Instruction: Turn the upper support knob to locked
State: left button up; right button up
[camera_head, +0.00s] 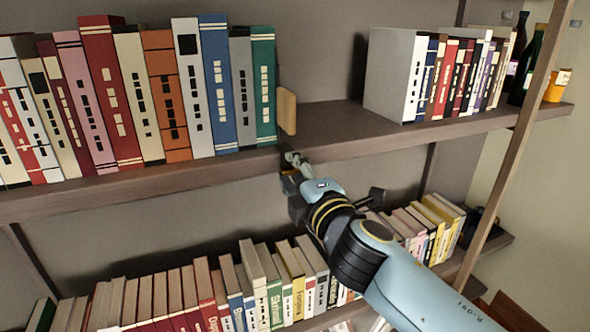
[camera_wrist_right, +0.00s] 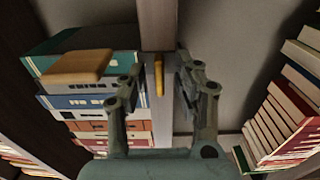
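A yellow-orange bar (camera_wrist_right: 159,75), which looks like the upper support knob, is at the upper shelf's edge in the wrist view. It is upright in that picture. My right gripper (camera_wrist_right: 158,66) is open, with one finger on each side of the bar and gaps between, so it does not appear to touch it. In the head view my right gripper (camera_head: 292,162) is at the front edge of the upper shelf, below the wooden support block (camera_head: 287,111), and mostly hides the knob. No lock marking is readable. My left gripper is not in view.
Several upright books (camera_head: 220,90) stand left of the block on the upper shelf (camera_head: 345,135); a bare stretch lies right of it, before more books (camera_head: 398,75). Bottles (camera_head: 530,65) stand at the far right. The lower shelf holds a row of books (camera_head: 255,280) below my arm.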

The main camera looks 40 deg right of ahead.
grip_shut()
jog(key=shift+f+m, duration=0.15)
jog(key=shift+m, duration=0.25)
jog(key=m+b, duration=0.6)
jog(key=m, duration=0.4)
jog(key=shift+b, duration=0.35)
dwell(0.4)
grip_release()
